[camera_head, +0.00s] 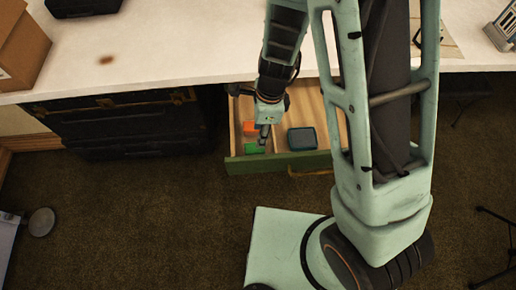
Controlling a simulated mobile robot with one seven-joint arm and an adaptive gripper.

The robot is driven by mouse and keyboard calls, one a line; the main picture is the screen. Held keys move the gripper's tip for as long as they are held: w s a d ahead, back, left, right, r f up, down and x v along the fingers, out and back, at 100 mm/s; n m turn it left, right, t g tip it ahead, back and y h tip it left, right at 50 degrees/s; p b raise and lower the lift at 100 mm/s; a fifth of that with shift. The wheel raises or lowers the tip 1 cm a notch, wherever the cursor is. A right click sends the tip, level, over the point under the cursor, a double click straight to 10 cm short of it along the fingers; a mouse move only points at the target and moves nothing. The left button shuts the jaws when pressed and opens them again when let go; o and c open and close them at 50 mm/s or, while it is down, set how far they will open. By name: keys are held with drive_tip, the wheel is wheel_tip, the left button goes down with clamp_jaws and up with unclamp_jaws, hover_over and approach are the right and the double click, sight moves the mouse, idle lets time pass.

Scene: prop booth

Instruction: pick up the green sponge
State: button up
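The green sponge (252,149) lies in the open wooden drawer (286,160), close to the drawer's green front at the left. My gripper (263,143) points down into the drawer, just to the upper right of the sponge in the picture. It partly overlaps the sponge's right side in this view. Whether they touch, and whether the fingers are open or shut, I cannot tell at this size.
An orange item (250,127) lies behind the sponge in the drawer. A dark blue-grey container (302,139) sits to the right. The white countertop (170,50) overhangs the drawer's back. A black case (130,122) stands left under the counter. Carpet in front is mostly clear.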

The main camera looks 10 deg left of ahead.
sight(255, 150)
drive_tip(key=f, duration=0.3)
drive_tip(key=a+f+b, duration=0.1)
drive_tip(key=f, duration=0.2)
drive_tip(key=f+b, duration=0.1)
drive_tip(key=f, duration=0.2)
drive_tip(key=shift+s+a+f, duration=0.1)
drive_tip(key=shift+a, duration=0.1)
drive_tip(key=c, duration=0.6)
